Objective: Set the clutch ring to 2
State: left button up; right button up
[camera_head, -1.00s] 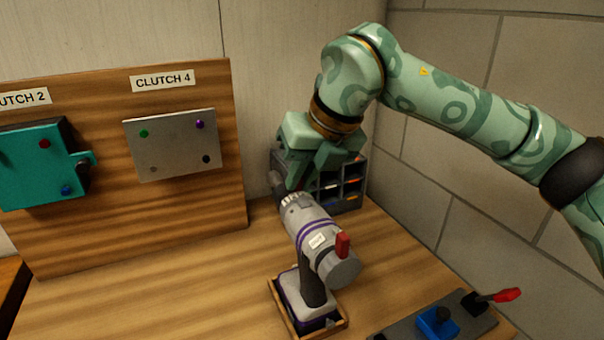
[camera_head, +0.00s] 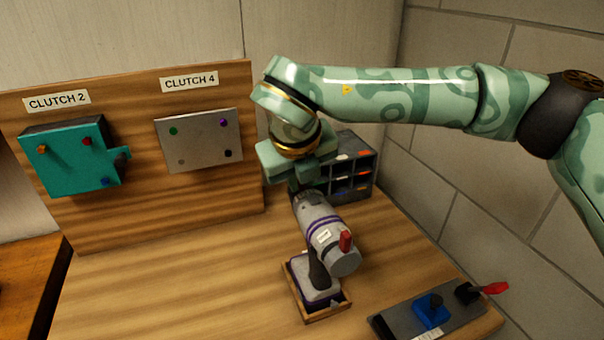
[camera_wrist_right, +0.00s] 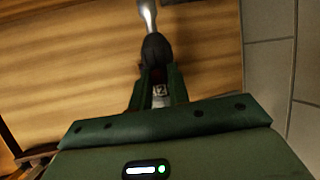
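The grey drill with purple bands (camera_head: 322,234) stands upright in a small wooden tray, its nose pointing away from me. Its ridged clutch ring (camera_head: 310,203) is partly behind my right gripper (camera_head: 303,187). In the right wrist view my fingers (camera_wrist_right: 159,88) stand on both sides of the drill's front part, with the dark chuck (camera_wrist_right: 155,50) and shiny bit beyond them. A pale label (camera_wrist_right: 160,92) with small digits shows between the fingers; I cannot read the setting surely. Whether the fingers press on the ring is unclear. My left gripper is out of view.
A wooden board holds a teal block (camera_head: 70,160) under "CLUTCH 2" and a metal plate (camera_head: 198,141) under "CLUTCH 4". A grey bin rack (camera_head: 355,165) stands behind the drill. A dark base with a blue block (camera_head: 431,311) and red-handled lever lies front right. The table's left side is clear.

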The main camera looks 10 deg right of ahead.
jog(key=shift+o, duration=0.8)
jog(key=p+v, duration=0.2)
jog(key=v, duration=1.4)
jog(key=shift+r, duration=0.1)
